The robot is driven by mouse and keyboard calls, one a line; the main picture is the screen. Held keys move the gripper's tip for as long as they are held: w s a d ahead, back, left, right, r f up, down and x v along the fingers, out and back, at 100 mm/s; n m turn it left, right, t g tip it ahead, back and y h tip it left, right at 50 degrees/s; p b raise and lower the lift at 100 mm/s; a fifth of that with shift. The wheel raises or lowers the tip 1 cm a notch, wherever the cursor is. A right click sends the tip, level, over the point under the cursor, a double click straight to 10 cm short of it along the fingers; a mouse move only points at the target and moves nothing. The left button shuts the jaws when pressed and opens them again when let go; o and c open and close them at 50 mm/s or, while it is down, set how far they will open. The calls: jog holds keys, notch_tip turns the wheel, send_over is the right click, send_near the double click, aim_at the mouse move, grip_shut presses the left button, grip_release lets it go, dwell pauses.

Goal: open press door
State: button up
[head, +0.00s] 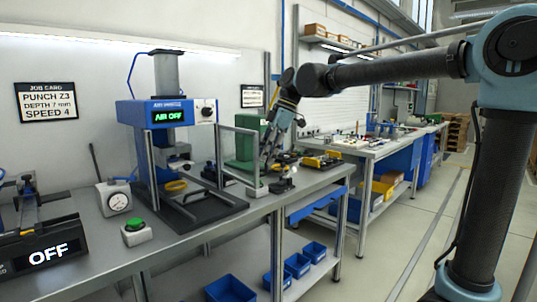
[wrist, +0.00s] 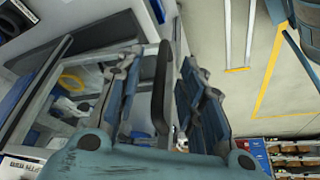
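The blue press (head: 165,113) stands on the bench with its display reading AIR OFF. A grey metal frame, which looks like the press door (head: 239,129), stands at the press's right side; I cannot tell how far it is swung. My gripper (head: 267,158) points down at the right edge of this frame. In the wrist view, a black upright handle (wrist: 162,92) lies between the two fingers of my gripper (wrist: 166,95). The fingers are apart, with gaps beside the handle, so the gripper looks open around it. A yellow ring (wrist: 72,82) shows inside the press.
An OFF display (head: 48,255) is at the front left. A green machine (head: 247,143) stands behind my gripper. Blue bins (head: 297,265) lie on the lower shelf. Floor at right is open.

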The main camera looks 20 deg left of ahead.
jog(key=shift+w+a, duration=0.15)
jog(key=shift+w, duration=0.05)
dwell(0.3)
jog(key=v, duration=1.1)
jog(key=shift+d+r, duration=0.25)
jog(key=shift+r, duration=0.1)
jog(key=shift+w, duration=0.1)
